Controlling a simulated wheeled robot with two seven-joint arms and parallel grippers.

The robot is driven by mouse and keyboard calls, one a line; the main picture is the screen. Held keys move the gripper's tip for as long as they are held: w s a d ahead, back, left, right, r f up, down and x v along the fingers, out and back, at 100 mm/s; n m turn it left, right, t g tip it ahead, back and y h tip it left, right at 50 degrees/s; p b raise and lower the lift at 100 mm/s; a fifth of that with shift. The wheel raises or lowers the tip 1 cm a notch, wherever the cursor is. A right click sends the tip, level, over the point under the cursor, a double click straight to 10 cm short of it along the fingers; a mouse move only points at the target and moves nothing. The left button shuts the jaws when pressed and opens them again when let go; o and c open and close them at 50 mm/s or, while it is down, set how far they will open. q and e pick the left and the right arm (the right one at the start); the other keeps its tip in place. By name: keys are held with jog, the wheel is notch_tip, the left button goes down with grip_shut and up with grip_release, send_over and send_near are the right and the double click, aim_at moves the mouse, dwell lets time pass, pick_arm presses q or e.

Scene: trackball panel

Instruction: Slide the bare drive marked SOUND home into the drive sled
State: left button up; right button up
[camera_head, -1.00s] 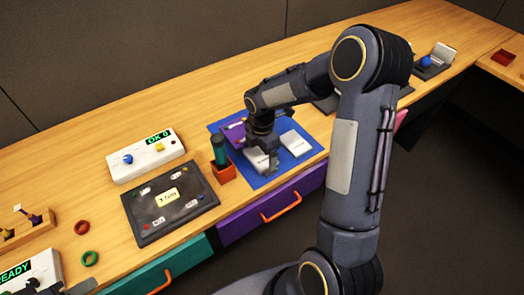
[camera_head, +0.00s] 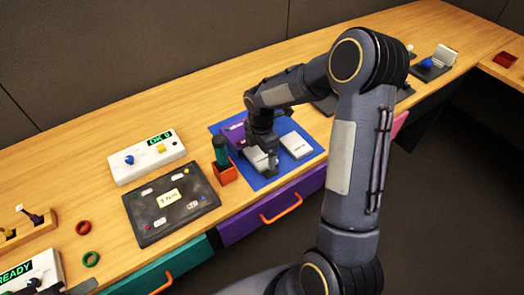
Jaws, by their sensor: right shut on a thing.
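A blue mat (camera_head: 257,184) lies near the bench's front edge. My right gripper (camera_head: 271,166) is over it, shut on a white drive (camera_head: 254,158), which is partly hidden by the fingers. A purple thing (camera_head: 234,133), perhaps the drive sled, sits on the mat just behind the held drive; my arm hides part of it. A second white drive (camera_head: 297,145) lies on the mat to the right. The markings on both drives are too small to read. I cannot tell whether the held drive touches the purple thing. My left gripper is not in view.
An orange holder (camera_head: 224,173) with a dark green handle stands at the mat's left. Further left are a dark tray (camera_head: 150,233) and a white panel (camera_head: 139,171) with a blue ball. Open purple and teal drawers line the front.

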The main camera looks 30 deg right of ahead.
jog(key=shift+w, duration=0.1)
jog(key=o, duration=0.6)
jog(key=shift+r, duration=0.15)
jog(key=shift+w+r+p, duration=0.2)
jog(key=shift+r+p, duration=0.85)
jog(key=shift+r, duration=0.25)
jog(key=shift+s+r+p, duration=0.2)
jog(key=shift+r+p, duration=1.5)
jog(key=shift+r, duration=0.4)
